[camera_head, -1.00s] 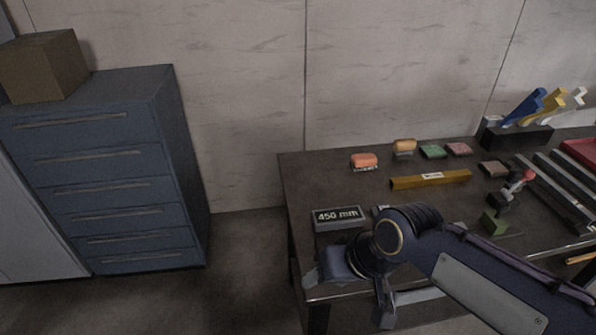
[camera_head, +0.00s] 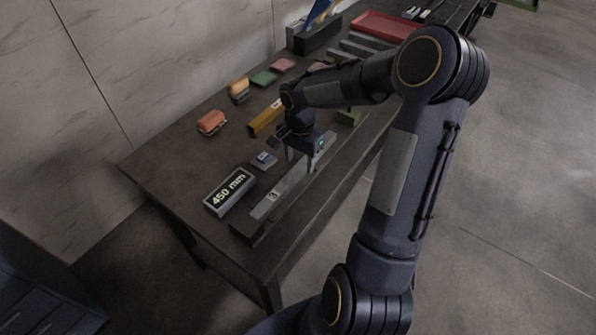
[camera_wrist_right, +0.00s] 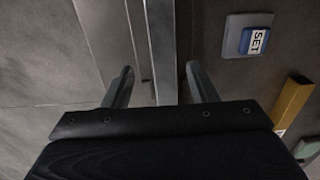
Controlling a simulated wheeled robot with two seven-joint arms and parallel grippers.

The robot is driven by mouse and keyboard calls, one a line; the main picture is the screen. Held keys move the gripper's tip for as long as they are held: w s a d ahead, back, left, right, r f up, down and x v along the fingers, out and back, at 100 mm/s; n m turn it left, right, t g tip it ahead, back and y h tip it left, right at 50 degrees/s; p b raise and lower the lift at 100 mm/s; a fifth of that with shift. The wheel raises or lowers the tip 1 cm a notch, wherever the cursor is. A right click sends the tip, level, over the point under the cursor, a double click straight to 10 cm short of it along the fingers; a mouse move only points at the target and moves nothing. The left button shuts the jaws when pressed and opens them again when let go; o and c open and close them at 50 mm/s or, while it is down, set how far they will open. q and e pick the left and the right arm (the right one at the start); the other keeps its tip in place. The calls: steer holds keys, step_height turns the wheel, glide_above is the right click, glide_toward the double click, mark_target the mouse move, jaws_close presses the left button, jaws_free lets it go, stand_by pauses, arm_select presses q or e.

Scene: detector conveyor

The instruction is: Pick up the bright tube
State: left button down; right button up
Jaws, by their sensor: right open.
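The bright tube (camera_head: 291,189) looks like a long, light grey metal bar with a small label. It lies along the table's front edge, on or against a darker bar (camera_head: 245,228). My right gripper (camera_head: 301,163) is open and points down over the far part of the tube. In the right wrist view the tube (camera_wrist_right: 161,45) runs between the two spread fingers (camera_wrist_right: 160,85), with gaps on both sides. My left gripper is not in view.
A 450 mm display box (camera_head: 230,191) and a SET button (camera_head: 263,160), also in the wrist view (camera_wrist_right: 254,41), sit beside the tube. A yellow bar (camera_head: 266,117), an orange block (camera_head: 211,122) and a red tray (camera_head: 388,26) stand farther back.

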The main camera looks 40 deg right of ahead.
mark_target(297, 169)
steer(key=f, duration=0.4)
steer(key=shift+w+a, duration=0.2)
steer(key=shift+a, duration=0.05)
jaws_close()
